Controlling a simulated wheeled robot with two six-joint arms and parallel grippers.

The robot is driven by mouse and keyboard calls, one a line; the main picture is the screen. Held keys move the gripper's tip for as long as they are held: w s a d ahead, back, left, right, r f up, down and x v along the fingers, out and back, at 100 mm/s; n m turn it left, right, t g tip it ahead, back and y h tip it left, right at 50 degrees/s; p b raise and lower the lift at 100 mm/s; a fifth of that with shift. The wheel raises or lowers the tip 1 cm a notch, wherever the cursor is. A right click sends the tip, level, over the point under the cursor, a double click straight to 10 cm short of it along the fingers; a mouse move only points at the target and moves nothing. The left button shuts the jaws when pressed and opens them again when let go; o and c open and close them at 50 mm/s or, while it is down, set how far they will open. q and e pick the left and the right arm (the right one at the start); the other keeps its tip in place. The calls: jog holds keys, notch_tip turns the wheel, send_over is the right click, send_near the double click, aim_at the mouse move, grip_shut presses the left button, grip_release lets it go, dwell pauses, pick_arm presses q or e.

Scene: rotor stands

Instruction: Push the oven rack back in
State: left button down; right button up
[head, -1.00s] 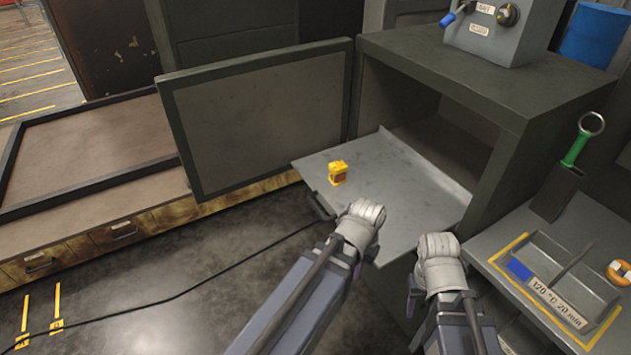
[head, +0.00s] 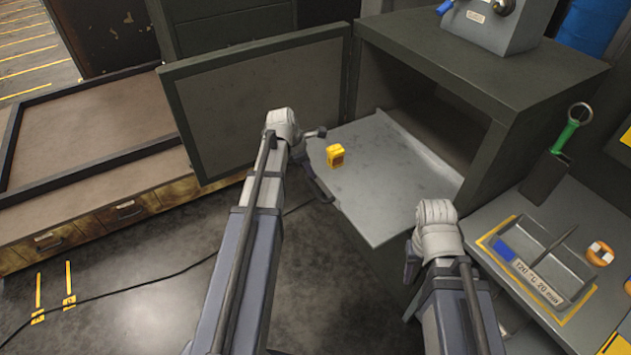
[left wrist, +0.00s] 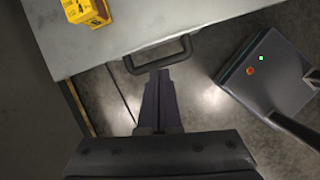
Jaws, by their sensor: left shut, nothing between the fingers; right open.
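The oven rack (head: 385,205), a flat grey tray, sticks well out of the open oven (head: 480,100). A small yellow block (head: 335,156) sits on it near its outer left edge. The rack's dark handle (head: 318,186) is on that outer edge; it also shows in the left wrist view (left wrist: 158,54). My left gripper (left wrist: 160,73) is shut and empty, its tips at or just short of the handle; I cannot tell whether they touch. My right gripper (head: 412,264) is open beside the rack's near corner, its fingers mostly hidden by the wrist.
The oven door (head: 260,105) stands open at the left of the rack. A side bench at the right holds a grey tray (head: 575,270), an orange ring (head: 600,254) and a green-handled tool (head: 566,137). A cable lies on the floor.

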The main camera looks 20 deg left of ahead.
pick_arm(q)
jog(key=w+a+n, duration=0.1)
jog(key=a+n, duration=0.1)
jog(key=n, duration=0.1)
jog(key=b, duration=0.9)
send_near(316, 181)
jog(key=d+f, duration=0.1)
jog(key=f, duration=0.1)
jog(key=s+d+f, duration=0.1)
jog(key=d+f, duration=0.1)
jog(key=shift+s+d+f, duration=0.2)
jog(key=shift+d+f, duration=0.15)
pick_arm(e)
notch_tip(316, 181, down, 9)
jog(key=shift+f, duration=0.1)
